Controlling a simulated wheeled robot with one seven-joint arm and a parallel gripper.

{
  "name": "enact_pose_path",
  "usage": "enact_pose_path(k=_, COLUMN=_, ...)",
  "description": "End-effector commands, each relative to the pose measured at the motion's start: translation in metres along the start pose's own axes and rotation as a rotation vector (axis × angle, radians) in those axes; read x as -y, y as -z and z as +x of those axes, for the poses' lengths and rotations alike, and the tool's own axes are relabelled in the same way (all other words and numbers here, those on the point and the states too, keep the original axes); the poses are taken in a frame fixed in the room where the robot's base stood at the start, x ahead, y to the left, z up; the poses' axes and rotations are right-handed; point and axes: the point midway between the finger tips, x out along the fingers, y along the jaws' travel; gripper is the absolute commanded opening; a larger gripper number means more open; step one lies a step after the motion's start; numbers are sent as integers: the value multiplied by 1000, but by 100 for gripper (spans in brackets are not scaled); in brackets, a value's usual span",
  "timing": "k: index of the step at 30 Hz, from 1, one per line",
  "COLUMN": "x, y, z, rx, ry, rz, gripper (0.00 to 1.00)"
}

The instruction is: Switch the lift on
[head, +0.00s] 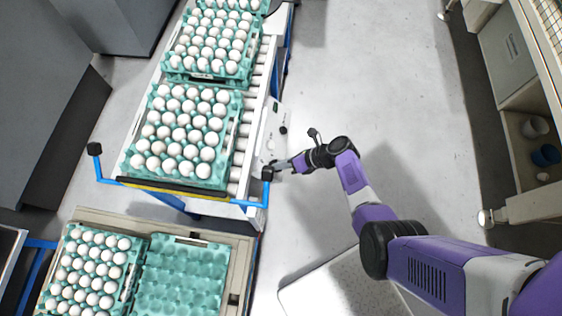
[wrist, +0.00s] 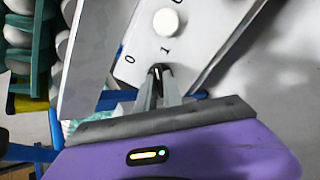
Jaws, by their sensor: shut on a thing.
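The lift's white control panel (head: 273,122) stands at the right side of the roller conveyor; it also shows in the wrist view (wrist: 190,50). In the wrist view a small black switch knob (wrist: 158,69) sits below printed marks 0 and 1. My gripper (wrist: 159,84) is shut on this knob, one finger on each side. The fingers hide much of it. Its visible tip points up, more towards the 1 than the 0. In the head view my gripper (head: 281,165) reaches the panel's lower end from the right.
A white round button (wrist: 166,22) sits above the marks. Egg trays (head: 180,135) stand on the conveyor. Blue posts with a black cap (head: 267,173) rise close to my gripper. A pallet (head: 240,262) with trays lies at the front. Floor to the right is clear.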

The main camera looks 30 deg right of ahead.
Motion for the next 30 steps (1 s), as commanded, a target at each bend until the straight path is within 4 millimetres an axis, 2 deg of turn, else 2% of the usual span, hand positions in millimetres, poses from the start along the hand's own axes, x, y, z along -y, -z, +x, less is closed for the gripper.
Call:
enact_pose_path(k=20, x=0, y=-2, z=-2, rx=3, ry=1, rz=430, gripper=0)
enact_pose_path(k=28, x=1, y=0, z=0, rx=1, ry=1, rz=745, gripper=0)
enact_pose_path(k=29, x=1, y=0, z=0, rx=1, ry=1, rz=735, gripper=17)
enact_pose_path(k=30, x=1, y=0, z=0, rx=1, ry=1, rz=731, gripper=25)
